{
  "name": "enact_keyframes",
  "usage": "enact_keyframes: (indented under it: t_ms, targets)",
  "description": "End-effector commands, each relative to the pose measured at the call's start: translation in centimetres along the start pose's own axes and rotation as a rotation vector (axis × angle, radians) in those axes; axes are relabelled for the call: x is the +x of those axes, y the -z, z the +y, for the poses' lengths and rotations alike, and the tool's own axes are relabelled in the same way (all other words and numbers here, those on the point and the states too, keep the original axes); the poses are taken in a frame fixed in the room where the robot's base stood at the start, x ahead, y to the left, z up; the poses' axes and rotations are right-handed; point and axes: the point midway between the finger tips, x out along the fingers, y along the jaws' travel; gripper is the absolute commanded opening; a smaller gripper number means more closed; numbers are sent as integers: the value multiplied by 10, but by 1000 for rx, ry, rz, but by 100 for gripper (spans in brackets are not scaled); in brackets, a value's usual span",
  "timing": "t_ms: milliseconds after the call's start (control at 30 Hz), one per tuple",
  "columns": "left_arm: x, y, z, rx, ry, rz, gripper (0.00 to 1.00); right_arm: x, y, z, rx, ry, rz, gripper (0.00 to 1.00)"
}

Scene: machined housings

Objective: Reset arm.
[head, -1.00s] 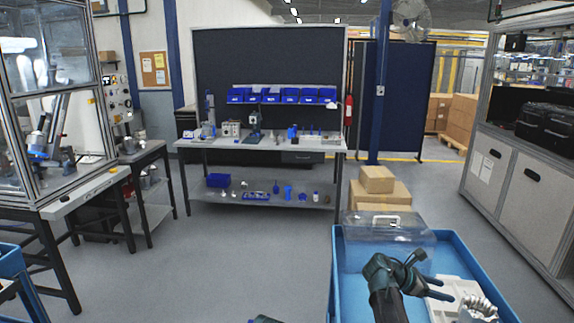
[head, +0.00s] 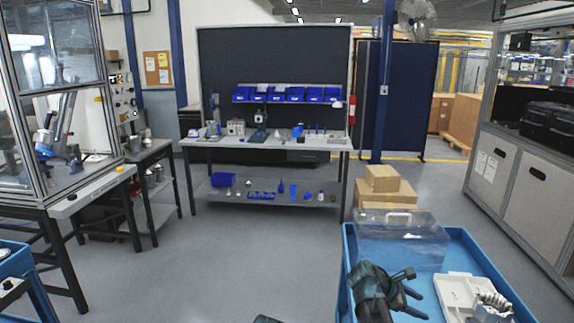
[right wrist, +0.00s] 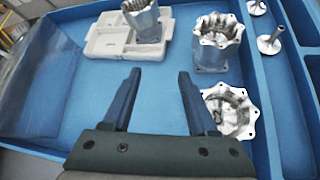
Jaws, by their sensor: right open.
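My right gripper (head: 420,304) is open over the blue cart tray (head: 352,272). In the right wrist view the right gripper (right wrist: 158,74) has its two fingers apart with nothing between them. A white divided tray (right wrist: 98,48) lies beyond the fingers, with a metal housing (right wrist: 142,24) standing in it. A second housing (right wrist: 214,48) stands to the right. A third metal housing (right wrist: 230,112) sits nearer, beside the right finger. In the head view the white tray (head: 452,290) is right of the gripper. Only a dark sliver of my left arm shows at the bottom edge; its fingers are not visible.
A clear box with a handle (head: 402,240) is at the cart's far end, with cardboard boxes (head: 384,190) behind. A workbench (head: 270,146) with blue bins stands ahead. Shiny stemmed parts (right wrist: 272,41) lie in the right compartment. Grey floor (head: 250,240) is open in the middle.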

Motion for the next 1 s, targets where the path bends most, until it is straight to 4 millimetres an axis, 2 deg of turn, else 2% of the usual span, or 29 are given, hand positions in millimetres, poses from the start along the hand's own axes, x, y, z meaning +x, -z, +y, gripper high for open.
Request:
enact_keyframes:
  t_ms: [267, 367, 500, 600, 700, 800, 1000]
  targets:
    - [16, 1, 2, 0, 0, 0, 0, -43, 81, -56, 294, 67, 219, 59]
    - [24, 1, 2, 0, 0, 0, 0, -70, 123, -92, 448, 146, 331, 59]
    - [35, 2, 3, 0, 0, 0, 0, -114, 179, -152, 671, 324, 470, 59]
    - [41, 2, 4, 0, 0, 0, 0, -142, 205, -189, 789, 458, 523, 59]
    - [45, 3, 4, 0, 0, 0, 0, -163, 222, -216, 868, 567, 546, 59]
    - [47, 3, 4, 0, 0, 0, 0, -176, 231, -233, 916, 639, 553, 59]
    - [47, 3, 4, 0, 0, 0, 0, -184, 236, -241, 944, 683, 552, 59]
